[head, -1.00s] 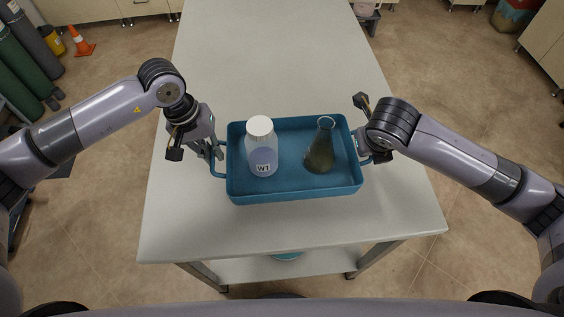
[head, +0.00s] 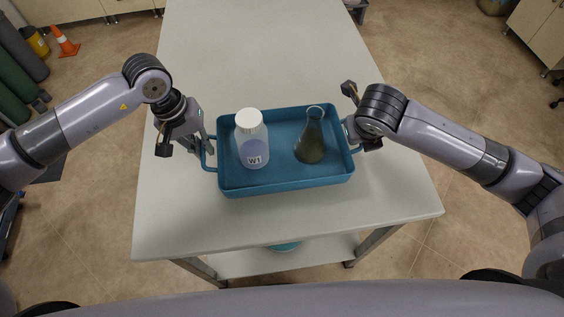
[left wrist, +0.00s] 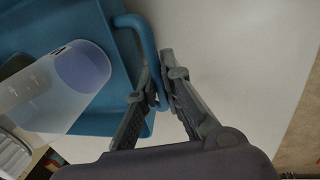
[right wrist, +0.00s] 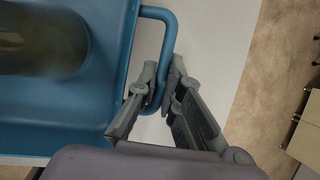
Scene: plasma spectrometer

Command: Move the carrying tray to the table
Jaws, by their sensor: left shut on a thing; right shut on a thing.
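The carrying tray (head: 275,186) is blue with a handle at each end, and it is over the near part of the white table (head: 290,225). A white-capped bottle (head: 252,142) labelled W1 stands in its left half. A conical flask (head: 311,142) with dark greenish liquid stands in its right half. My left gripper (head: 203,147) is shut on the left handle, which also shows between its fingers in the left wrist view (left wrist: 160,85). My right gripper (right wrist: 162,88) is shut on the right handle. I cannot tell whether the tray's underside touches the tabletop.
The table's far part is clear and extends away from me. A lower shelf (head: 270,260) holds a partly hidden teal item (head: 284,246). Gas cylinders (head: 20,65) and an orange cone (head: 63,40) stand at the far left. Cabinets (head: 543,32) are at the far right.

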